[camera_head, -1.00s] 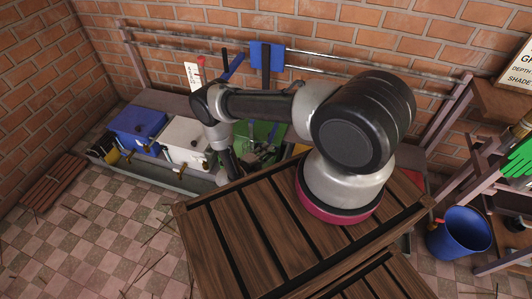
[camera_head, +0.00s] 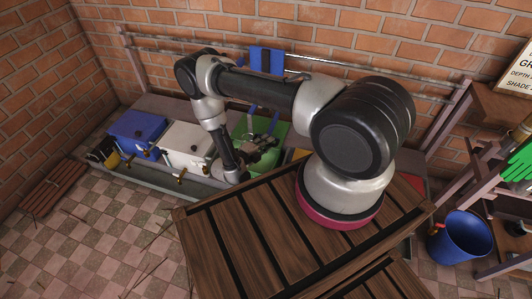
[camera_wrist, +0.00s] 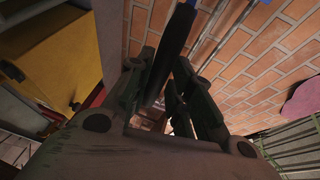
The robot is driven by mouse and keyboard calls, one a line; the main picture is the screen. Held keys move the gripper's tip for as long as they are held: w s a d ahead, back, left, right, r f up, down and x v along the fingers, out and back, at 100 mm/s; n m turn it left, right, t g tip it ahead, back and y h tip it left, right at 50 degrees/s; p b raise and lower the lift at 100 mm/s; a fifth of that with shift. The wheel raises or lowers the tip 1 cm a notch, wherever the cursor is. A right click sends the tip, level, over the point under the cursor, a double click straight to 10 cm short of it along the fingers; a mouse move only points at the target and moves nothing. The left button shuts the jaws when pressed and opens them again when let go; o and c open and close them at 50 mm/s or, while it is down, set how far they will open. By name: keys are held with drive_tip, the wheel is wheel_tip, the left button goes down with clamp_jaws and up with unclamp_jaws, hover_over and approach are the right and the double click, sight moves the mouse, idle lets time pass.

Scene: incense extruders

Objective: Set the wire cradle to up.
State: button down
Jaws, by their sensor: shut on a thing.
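My gripper (camera_head: 262,146) is low over the green extruder box (camera_head: 246,128) in the head view. In the wrist view my gripper (camera_wrist: 164,78) has its dark fingers close together, with a dark flat bar (camera_wrist: 176,42) between them. The bar runs up past the fingertips. I cannot tell for sure whether this bar is part of the wire cradle. Thin blue pieces (camera_head: 273,122) stand by the gripper at the green box. My arm and fingers hide much of that spot, so the cradle's position is unclear.
A white box (camera_head: 187,146) and a blue box (camera_head: 138,130) stand left of the green one. A yellow box (camera_wrist: 75,45) is close at left in the wrist view. Metal rails run along the brick wall behind. A blue bucket (camera_head: 459,236) stands at right.

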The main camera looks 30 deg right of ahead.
wheel_tip(320, 180, up, 2)
drive_tip(key=shift+s, duration=0.1)
drive_tip(key=c, duration=1.5)
unclamp_jaws()
drive_tip(key=shift+o, duration=0.2)
drive_tip(key=v, duration=1.2)
